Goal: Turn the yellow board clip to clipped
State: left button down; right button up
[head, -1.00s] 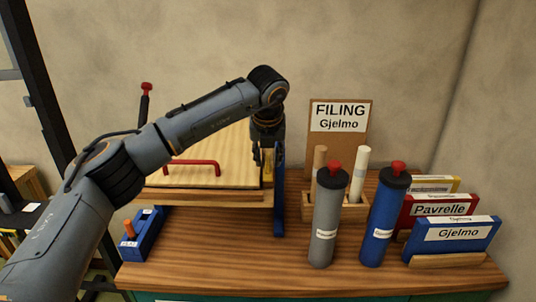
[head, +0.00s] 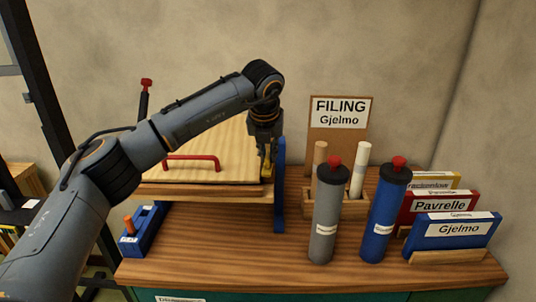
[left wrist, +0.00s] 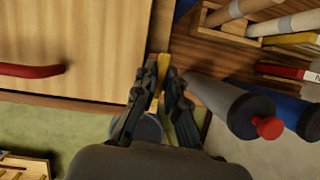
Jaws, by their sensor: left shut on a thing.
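The yellow board clip (head: 266,170) is at the right edge of the pale wooden board (head: 225,150), beside a blue upright (head: 280,185). My left gripper (head: 267,156) reaches down over it from above and is shut on it. In the left wrist view the yellow clip (left wrist: 163,66) shows between and beyond the dark fingers of my left gripper (left wrist: 169,80). The fingers and hand hide part of the clip, so its exact turn is hard to tell. My right gripper is not in view.
A red handle (head: 192,160) is on the board. Grey (head: 325,215) and blue (head: 384,215) cylinders stand to the right, before a wooden holder (head: 340,205) and a filing sign (head: 341,115). Labelled cases (head: 455,235) stand far right. A blue block (head: 143,232) sits front left.

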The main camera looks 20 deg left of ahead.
pick_arm(q)
jog(key=shift+m+h, duration=0.3)
jog(key=shift+m, duration=0.5)
jog(key=shift+a+m+h+b, duration=0.15)
jog(key=shift+m+h+b, duration=0.25)
jog(key=shift+m, duration=0.5)
jog(key=m+h+p, duration=0.1)
jog(key=m, duration=0.2)
jog(key=shift+r+m, duration=0.15)
jog(key=shift+m, duration=0.15)
jog(key=m+h+p, duration=0.1)
jog(key=m, duration=0.1)
jog(key=m+g+p, duration=0.1)
jog(key=m+p, duration=0.1)
jog(key=m, duration=0.1)
jog(key=shift+w+a+r+g+h, duration=0.1)
jog(key=shift+w+a+g+h, duration=0.05)
jog(key=shift+g+h, duration=0.2)
jog(key=shift+w+m+g+h+p, duration=0.1)
jog(key=shift+m+g+h+p, duration=0.2)
jog(key=shift+m+p, duration=0.7)
jog(key=shift+m+g+h+p, duration=0.15)
jog(key=shift+m+g+p, duration=0.35)
jog(key=shift+m, duration=0.9)
jog(key=shift+f, duration=0.2)
jog(key=c, duration=1.4)
grip_release()
jog(key=shift+a+r, duration=0.1)
